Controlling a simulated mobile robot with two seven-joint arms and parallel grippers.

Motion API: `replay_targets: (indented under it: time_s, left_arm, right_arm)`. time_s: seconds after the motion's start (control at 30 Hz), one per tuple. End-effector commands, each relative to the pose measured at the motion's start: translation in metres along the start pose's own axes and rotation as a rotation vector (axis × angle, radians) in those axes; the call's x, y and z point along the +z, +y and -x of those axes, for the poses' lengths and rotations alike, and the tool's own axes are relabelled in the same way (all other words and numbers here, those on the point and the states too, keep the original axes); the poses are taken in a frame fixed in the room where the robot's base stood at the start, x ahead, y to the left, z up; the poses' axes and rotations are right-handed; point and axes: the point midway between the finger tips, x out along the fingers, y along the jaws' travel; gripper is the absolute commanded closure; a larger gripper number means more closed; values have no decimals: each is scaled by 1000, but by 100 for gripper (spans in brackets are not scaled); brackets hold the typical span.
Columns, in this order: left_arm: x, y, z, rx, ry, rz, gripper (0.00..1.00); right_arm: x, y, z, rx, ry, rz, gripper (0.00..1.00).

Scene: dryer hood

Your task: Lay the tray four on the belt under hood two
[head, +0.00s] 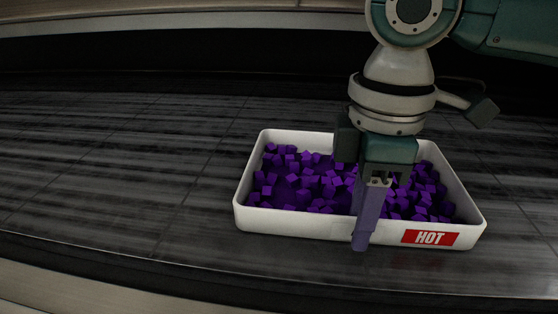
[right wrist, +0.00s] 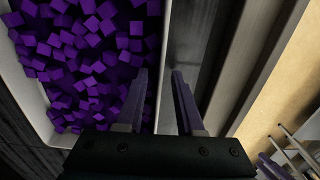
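A white tray (head: 300,224) full of small purple cubes rests on a dark streaked surface in the head view. A red HOT label is on its front wall at the right. My right gripper (head: 364,228) points down over the front wall, left of the label. In the right wrist view its fingers (right wrist: 160,85) are apart, one on the inner side of the tray wall (right wrist: 163,60) and one outside. Gaps show beside the wall, so the fingers do not look closed on it. Slim purple-grey parts at that view's lower right corner may be my left gripper; its state is unclear.
The dark surface (head: 120,170) is clear left of the tray. Its front edge runs close in front of the tray. A black band and a pale beam (head: 180,20) cross the back. No tray number or hood number is readable.

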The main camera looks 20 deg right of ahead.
Motion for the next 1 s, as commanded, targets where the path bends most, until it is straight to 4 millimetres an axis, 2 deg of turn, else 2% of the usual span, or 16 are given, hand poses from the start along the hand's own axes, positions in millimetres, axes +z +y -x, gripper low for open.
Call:
replay_targets:
  time_s: [0.3, 0.5, 0.7, 1.0]
  left_arm:
    - [-3, 1, 9, 5, 1, 6, 50]
    - [-4, 2, 12, 8, 2, 10, 50]
    - [-5, 2, 12, 7, 2, 9, 50]
    - [-5, 1, 12, 5, 2, 7, 50]
  right_arm:
    - [-1, 1, 69, 4, 4, 1, 64]
    - [-1, 1, 104, 2, 2, 0, 64]
    - [0, 0, 116, 0, 1, 0, 64]
    - [0, 0, 116, -1, 1, 0, 64]
